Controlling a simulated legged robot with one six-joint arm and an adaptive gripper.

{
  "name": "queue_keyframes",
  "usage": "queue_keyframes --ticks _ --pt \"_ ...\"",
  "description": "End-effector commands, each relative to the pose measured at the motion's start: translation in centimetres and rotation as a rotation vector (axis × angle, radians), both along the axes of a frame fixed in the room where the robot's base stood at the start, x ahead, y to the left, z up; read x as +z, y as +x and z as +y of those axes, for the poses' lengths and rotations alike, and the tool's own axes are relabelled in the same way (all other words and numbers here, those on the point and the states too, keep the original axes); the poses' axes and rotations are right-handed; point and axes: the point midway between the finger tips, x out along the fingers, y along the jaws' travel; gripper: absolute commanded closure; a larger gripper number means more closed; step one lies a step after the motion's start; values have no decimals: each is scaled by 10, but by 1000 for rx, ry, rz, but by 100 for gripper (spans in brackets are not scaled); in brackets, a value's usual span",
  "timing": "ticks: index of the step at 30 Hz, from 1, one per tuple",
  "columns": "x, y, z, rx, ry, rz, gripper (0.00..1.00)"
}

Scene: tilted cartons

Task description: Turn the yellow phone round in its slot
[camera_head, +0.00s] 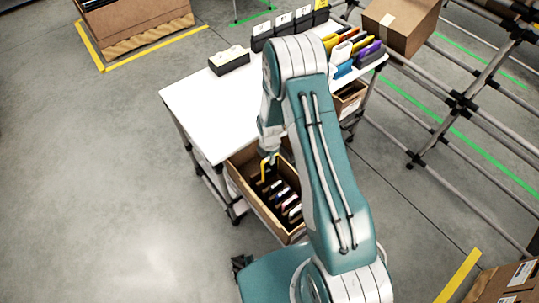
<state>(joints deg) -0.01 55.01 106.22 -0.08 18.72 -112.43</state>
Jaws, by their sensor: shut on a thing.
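The yellow phone (264,172) shows as a thin upright yellow edge at the far end of an open brown carton (262,211). My gripper (266,160) is directly above it, pointing down, shut on the phone's upper part. The fingers are small and partly hidden by the phone and my wrist. The phone's lower part is inside the carton, and I cannot tell how deep it sits in its slot. Several other phones (283,196) stand in a row of slots nearer to me. My arm hides the carton's right side.
A white table (205,110) stands behind the carton. It bears a dark box (229,61), several black bins (283,30) and colourful upright items (352,48). A closed carton (401,24) is at back right, near metal racks (462,101). The floor at left is clear.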

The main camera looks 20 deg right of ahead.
Motion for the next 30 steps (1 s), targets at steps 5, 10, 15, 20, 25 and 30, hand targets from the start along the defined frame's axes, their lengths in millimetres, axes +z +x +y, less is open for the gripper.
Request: queue_keyframes --ticks 5,10,15,20,25,30 --pt "-11 0 0 0 0 0 100" --pt "-21 0 0 0 0 1 100" --pt "-32 0 0 0 0 1 100" --pt "-41 0 0 0 0 0 100" --pt "-51 0 0 0 0 1 100" --pt "-61 0 0 0 0 0 100"
